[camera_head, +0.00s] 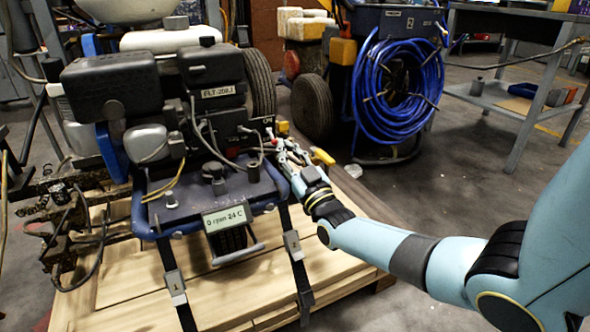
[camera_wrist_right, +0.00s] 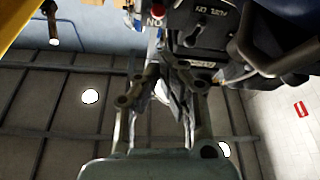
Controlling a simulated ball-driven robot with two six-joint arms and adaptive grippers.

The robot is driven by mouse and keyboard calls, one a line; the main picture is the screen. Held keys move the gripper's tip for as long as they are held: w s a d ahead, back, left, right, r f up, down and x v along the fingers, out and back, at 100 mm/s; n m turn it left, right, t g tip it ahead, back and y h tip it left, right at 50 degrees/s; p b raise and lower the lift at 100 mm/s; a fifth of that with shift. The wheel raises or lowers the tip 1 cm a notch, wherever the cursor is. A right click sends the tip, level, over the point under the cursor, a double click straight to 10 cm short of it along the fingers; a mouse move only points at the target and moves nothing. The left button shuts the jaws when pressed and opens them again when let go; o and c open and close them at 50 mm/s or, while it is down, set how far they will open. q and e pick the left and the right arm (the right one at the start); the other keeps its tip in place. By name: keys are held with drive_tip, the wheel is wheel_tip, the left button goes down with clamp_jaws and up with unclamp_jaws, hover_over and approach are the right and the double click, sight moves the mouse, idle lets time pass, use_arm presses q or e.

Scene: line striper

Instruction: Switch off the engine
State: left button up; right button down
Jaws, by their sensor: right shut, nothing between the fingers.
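In the right wrist view the red tip (camera_wrist_right: 157,7) shows above a label (camera_wrist_right: 155,20) with upside-down lettering, likely "ON". My right gripper (camera_head: 283,148) is shut and empty, close beside the switch; I cannot tell if it touches. Its fingers (camera_wrist_right: 172,72) point toward the label. My left gripper is not in view.
A dark part marked "FUEL ON" (camera_wrist_right: 205,25) is near my right fingers. Yellow handles (camera_head: 322,157) are beside the gripper. Straps (camera_head: 295,250) run down to the pallet (camera_head: 120,285). A blue hose reel (camera_head: 395,95) and a metal table (camera_head: 520,100) stand behind.

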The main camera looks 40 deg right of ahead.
drive_tip(key=s+f, duration=0.3)
drive_tip(key=f, duration=0.1)
drive_tip(key=shift+a, duration=0.25)
